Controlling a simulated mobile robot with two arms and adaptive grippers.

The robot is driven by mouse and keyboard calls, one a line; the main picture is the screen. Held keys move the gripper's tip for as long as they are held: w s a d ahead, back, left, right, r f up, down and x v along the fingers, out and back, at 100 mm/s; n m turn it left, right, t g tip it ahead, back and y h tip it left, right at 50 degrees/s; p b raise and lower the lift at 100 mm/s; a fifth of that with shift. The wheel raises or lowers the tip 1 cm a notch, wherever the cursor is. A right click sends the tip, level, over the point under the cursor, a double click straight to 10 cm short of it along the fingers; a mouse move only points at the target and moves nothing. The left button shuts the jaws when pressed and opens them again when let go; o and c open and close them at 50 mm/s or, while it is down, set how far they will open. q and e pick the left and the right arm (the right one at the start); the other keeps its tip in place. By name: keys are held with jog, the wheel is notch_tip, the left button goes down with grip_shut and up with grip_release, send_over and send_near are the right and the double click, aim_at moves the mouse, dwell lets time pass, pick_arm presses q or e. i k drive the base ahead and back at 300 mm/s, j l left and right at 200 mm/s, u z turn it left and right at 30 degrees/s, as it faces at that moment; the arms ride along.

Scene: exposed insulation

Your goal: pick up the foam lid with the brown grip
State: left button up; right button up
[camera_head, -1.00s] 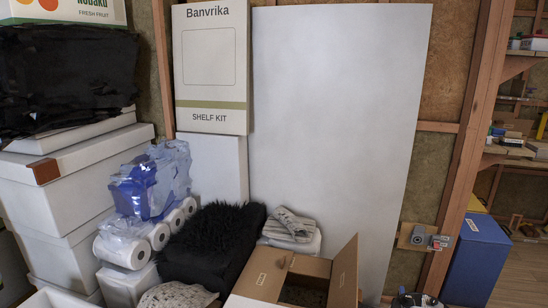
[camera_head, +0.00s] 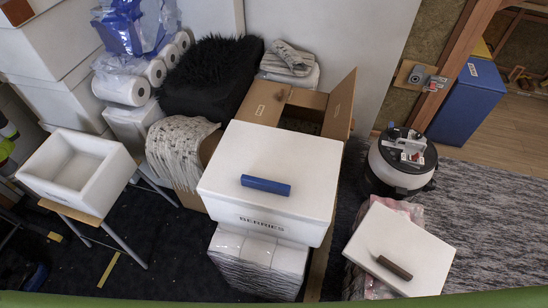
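The foam lid with the brown grip (camera_head: 408,240) is a white slab at the lower right in the head view. It lies slightly turned on top of a stack or bundle with pinkish wrapping (camera_head: 362,278). Its brown grip (camera_head: 394,267) is a short dark bar on the upper face, near the front edge. A second white foam lid with a blue grip (camera_head: 266,185) sits on a white box marked BERRIES (camera_head: 250,219), left of it. Neither of my grippers is in view.
A round black-and-white vacuum-like machine (camera_head: 400,165) stands just behind the brown-grip lid. An open cardboard box (camera_head: 266,100) stands behind the BERRIES box. An open white foam box (camera_head: 85,170) rests on a stool at left. Grey carpet (camera_head: 490,220) at right is clear.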

aim_at(413, 262)
jog(key=k+l+z, duration=0.1)
jog(key=z, duration=1.45)
